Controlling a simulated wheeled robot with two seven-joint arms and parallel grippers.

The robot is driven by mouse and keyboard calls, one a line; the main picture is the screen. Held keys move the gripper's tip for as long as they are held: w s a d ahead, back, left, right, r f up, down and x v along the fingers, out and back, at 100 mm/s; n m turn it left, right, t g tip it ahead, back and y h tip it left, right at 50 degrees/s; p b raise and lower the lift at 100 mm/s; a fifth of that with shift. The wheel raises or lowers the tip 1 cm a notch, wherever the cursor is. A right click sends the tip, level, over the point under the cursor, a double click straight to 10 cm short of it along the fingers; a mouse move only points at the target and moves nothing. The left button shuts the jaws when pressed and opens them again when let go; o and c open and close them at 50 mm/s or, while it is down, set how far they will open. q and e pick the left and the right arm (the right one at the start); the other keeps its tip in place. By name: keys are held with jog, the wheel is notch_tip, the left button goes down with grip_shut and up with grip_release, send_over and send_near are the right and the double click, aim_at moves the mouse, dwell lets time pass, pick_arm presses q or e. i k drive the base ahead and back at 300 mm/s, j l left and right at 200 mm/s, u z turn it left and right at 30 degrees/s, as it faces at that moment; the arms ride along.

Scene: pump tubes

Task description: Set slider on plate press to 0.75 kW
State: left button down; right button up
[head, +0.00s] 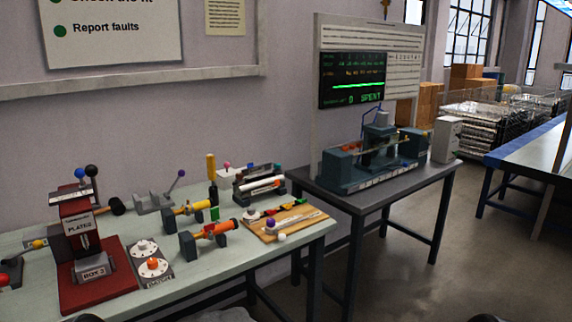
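The plate press (79,225), a dark red column on a red base (112,292), stands at the left of the pale green table. Its front carries a label that reads PLATES, and a block on its base reads BOX 2. Blue and black ball knobs (85,171) stand on its top, by a small pale label strip. I cannot tell which part is the slider, and no kW setting can be read. A small yellow-orange knob (37,244) sits on a labelled strip left of the press. Neither gripper shows clearly; only small dark shapes enter at the bottom edge.
Right of the press is a plate with white and orange dials (152,265). Beyond are orange and yellow tubes on stands (212,230) and a wooden board (285,224). A second, dark table (372,192) holds a machine under a screen. Floor shows on the right.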

aim_at(80, 173)
jog(key=u, duration=1.25)
